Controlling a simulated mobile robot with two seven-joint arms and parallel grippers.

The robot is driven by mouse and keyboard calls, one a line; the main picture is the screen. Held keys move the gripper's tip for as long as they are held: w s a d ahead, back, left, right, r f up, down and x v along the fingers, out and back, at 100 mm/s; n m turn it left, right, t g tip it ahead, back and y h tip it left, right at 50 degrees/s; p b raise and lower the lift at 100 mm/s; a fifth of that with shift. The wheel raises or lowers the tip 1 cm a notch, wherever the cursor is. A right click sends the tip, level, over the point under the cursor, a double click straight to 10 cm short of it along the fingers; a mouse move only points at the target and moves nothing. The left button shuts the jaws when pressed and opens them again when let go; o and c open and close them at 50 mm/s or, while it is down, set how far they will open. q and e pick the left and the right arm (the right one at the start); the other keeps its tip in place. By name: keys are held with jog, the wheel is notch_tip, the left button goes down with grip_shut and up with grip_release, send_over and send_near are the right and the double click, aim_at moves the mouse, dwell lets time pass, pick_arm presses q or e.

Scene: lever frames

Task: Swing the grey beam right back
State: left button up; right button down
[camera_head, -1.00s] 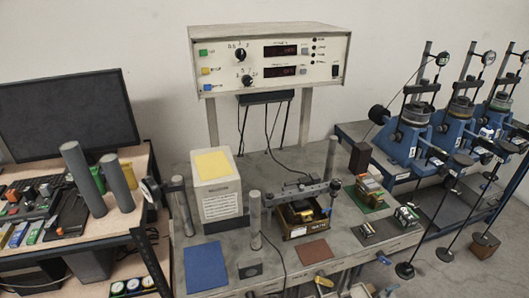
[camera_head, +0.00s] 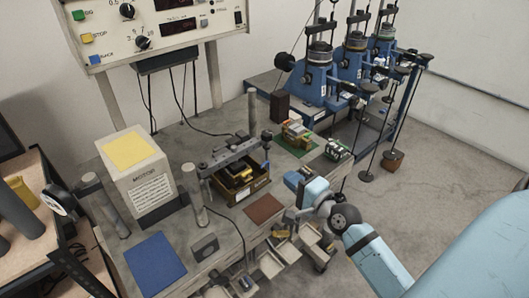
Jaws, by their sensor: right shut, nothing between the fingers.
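The grey beam (camera_head: 228,157) is a dark bar lying across an open box (camera_head: 257,183) on the bench. It runs between the area of an upright grey post (camera_head: 196,209) in front and another post (camera_head: 253,112) behind. A small dark knob shows at its right end. My right arm comes in from the lower right. My right gripper (camera_head: 294,181) is shut and empty, over the bench's front edge, to the right of the beam and apart from it. Its fingertips are small and hard to make out. My left gripper is not in view.
A white block with a yellow top (camera_head: 134,153) stands left of the beam. A blue mat (camera_head: 155,264) and a brown mat (camera_head: 264,208) lie in front. Small parts sit on a green mat (camera_head: 297,145). Blue lever frames (camera_head: 322,82) stand at the back right.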

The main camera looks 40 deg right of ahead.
aim_at(252, 147)
jog(key=w+p, duration=0.1)
jog(key=w, duration=0.7)
jog(key=w+a+p, duration=0.1)
jog(key=w, duration=0.4)
jog(key=shift+r+p, duration=0.15)
jog(key=shift+p, duration=0.2)
jog(key=shift+w+a, duration=0.1)
jog(key=shift+w, duration=0.3)
jog(key=shift+w, duration=1.1)
jog(key=shift+s, duration=0.1)
